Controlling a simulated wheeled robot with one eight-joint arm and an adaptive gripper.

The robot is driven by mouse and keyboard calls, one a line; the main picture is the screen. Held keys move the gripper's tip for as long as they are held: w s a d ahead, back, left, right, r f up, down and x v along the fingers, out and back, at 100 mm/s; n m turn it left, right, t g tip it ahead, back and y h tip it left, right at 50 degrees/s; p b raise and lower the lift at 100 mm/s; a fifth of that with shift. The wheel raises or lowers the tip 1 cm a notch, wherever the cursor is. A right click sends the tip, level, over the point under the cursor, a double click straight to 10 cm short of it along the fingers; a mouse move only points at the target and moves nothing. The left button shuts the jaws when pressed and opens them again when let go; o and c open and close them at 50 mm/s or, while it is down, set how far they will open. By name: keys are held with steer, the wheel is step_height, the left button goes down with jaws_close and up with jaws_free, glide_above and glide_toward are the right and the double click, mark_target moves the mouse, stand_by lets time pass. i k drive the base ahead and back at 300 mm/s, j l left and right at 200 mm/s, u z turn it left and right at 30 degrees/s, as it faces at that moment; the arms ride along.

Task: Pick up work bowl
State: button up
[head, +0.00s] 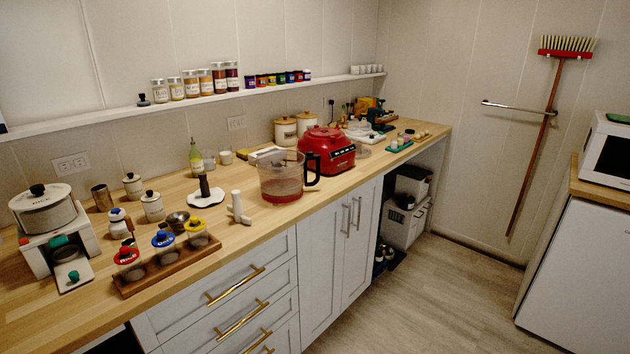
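The work bowl (272,180) is a clear, round container with a dark handle on its right side. It stands upright on the wooden counter, near the front edge. The red food processor base (331,147) is just behind it to the right, and the bowl's handle overlaps the base's left side in this view. A small amount of reddish colour shows low in the bowl; I cannot tell if it is content or tint. My gripper is not in view.
A white upright tool (238,208) stands left of the bowl, with a white disc and dark post (205,193) farther left. Lidded canisters (285,131) stand behind. Drawers and cabinet doors (338,224) front the counter. The floor (430,300) at right is clear.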

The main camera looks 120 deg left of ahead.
mark_target(282, 173)
steer(key=u, duration=4.15)
